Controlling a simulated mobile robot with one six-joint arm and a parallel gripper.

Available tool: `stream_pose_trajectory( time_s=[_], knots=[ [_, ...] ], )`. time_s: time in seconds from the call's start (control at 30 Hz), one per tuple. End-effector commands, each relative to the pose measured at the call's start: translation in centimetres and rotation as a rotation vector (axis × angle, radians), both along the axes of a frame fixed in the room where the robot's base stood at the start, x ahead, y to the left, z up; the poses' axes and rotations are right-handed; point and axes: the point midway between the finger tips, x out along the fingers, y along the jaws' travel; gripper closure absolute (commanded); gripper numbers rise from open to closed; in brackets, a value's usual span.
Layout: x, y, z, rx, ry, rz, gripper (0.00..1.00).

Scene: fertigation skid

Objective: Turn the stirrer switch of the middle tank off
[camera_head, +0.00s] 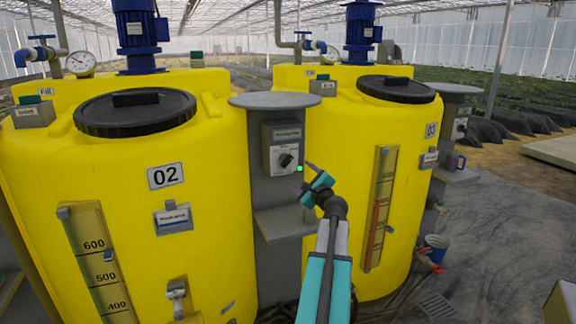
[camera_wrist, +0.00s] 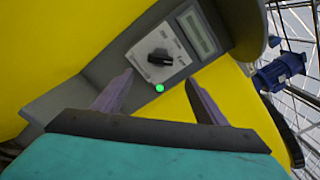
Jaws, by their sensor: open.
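A grey switch box (camera_head: 283,148) is on the grey post between yellow tank 02 (camera_head: 205,215) and yellow tank 03 (camera_head: 345,120). It carries a black rotary knob (camera_head: 286,160) on a pale plate and a small display above. The wrist view shows the knob (camera_wrist: 158,57) close up; its plate lettering is too small to read, so I cannot tell its setting. A green dot (camera_wrist: 159,88) shows at the box's lower edge. My gripper (camera_head: 311,180) is open and empty, just right of and below the box. In the wrist view its fingers (camera_wrist: 160,82) point towards the knob, apart from it.
A grey shelf (camera_head: 284,222) juts from the post below the box, and a round grey cap (camera_head: 275,100) overhangs it. Tank walls bulge on both sides. A second switch box (camera_head: 460,127) is on a post beyond tank 03. Open floor lies at right, with a blue bucket (camera_head: 435,248).

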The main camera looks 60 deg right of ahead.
Motion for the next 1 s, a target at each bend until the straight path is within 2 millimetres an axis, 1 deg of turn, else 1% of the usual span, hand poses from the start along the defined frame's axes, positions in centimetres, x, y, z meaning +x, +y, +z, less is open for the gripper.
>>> stream_pose_trajectory(
  time_s=[1.0],
  knots=[
    [7.4, -5.6, 0.1, 0.0, 0.0, 0.0, 0.34]
  ],
)
